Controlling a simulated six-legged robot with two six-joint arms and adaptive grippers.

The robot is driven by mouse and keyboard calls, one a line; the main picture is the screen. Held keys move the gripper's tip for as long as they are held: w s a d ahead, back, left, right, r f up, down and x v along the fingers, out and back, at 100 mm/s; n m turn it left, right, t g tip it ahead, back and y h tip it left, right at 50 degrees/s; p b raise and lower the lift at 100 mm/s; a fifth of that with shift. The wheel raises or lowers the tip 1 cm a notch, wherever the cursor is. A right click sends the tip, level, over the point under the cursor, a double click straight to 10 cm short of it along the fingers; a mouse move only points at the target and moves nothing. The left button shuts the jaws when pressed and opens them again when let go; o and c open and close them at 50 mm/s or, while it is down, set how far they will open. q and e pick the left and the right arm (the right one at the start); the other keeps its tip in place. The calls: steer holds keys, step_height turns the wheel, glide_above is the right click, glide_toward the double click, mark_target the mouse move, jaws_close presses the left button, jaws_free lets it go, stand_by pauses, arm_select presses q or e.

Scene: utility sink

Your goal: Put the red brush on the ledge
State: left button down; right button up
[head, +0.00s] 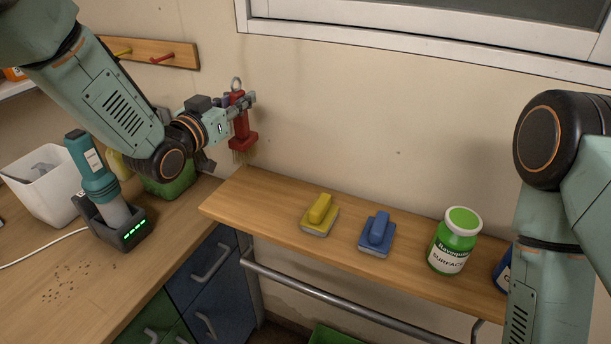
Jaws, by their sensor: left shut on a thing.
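The red brush (241,137) hangs upright in my left gripper (246,101), with its bristles down and a metal ring at the top. The gripper is shut on its handle. The brush is in the air near the wall, above and just beyond the left end of the wooden ledge (270,203). On the ledge, a yellow brush (319,212) and a blue brush (377,233) lie side by side. My right arm shows at the right edge, but its gripper is out of view.
A green-lidded jar (455,240) stands on the ledge, with a partly hidden blue container (503,272) to its right. The ledge's left end is bare. A rail (340,303) runs below. A charger dock (122,225) and white bin (43,190) stand on the left counter.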

mark_target(235, 149)
arm_select(q)
steer(key=f, duration=0.9)
steer(key=shift+s, duration=0.2)
steer(key=shift+s+d+f, duration=0.1)
steer(key=shift+f, duration=0.2)
steer(key=shift+w+a+f, duration=0.2)
steer(key=shift+a, duration=0.1)
steer(key=c, duration=1.5)
jaws_free()
steer(key=o, duration=0.4)
steer(key=shift+s+d+r, duration=0.15)
steer(key=shift+s+d, duration=0.05)
steer(key=shift+d, duration=0.05)
steer(key=shift+c, duration=0.2)
steer(key=shift+w+a, duration=0.1)
steer(key=shift+a, duration=0.1)
